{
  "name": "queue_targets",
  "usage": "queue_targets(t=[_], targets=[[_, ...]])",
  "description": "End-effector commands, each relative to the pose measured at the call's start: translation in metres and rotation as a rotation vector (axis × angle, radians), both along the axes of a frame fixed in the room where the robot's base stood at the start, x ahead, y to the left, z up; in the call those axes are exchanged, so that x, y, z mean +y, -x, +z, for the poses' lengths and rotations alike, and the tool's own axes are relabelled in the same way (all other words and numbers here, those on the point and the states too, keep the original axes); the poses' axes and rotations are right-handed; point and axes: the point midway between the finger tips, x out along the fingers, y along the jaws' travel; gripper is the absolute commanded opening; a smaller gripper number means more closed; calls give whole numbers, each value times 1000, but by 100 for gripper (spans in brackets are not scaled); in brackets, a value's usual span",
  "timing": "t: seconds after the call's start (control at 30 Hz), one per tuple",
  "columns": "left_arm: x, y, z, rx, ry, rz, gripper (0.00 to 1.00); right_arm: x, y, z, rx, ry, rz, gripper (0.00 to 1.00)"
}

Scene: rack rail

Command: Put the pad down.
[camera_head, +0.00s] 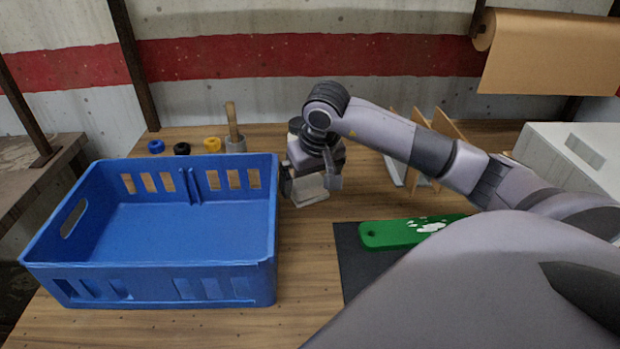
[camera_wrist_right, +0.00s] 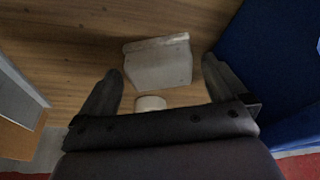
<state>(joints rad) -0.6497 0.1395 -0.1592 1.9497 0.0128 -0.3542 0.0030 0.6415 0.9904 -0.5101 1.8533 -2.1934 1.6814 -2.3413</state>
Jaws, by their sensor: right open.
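The pad, a pale whitish block (camera_head: 311,190), rests on the wooden table just right of the blue crate. In the right wrist view the pad (camera_wrist_right: 158,64) lies between and slightly beyond my fingertips, with a gap on each side. My right gripper (camera_head: 310,181) is over it, pointing down, with its jaws apart. The same open right gripper (camera_wrist_right: 162,66) frames the pad in the wrist view. A small white round thing (camera_wrist_right: 150,102) shows near the palm; I cannot tell what it is. My left gripper is not in view.
The blue crate (camera_head: 190,278) stands close on the left. A green cutting board (camera_head: 385,235) lies on a dark mat (camera_head: 350,262) at right. A pot with a brush (camera_head: 234,140) and small rings (camera_head: 182,148) stand behind. A wooden-panelled rack (camera_head: 447,124) and a white box (camera_head: 570,150) are at right.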

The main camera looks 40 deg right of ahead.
Motion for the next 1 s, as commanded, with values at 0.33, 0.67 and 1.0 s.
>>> queue_targets(t=[0.33,0.67,1.0], targets=[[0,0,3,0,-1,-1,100,3,10,44,-7,1,1,99],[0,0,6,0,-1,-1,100,9,29,104,-3,1,0,99],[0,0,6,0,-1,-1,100,11,34,118,0,0,-1,99]])
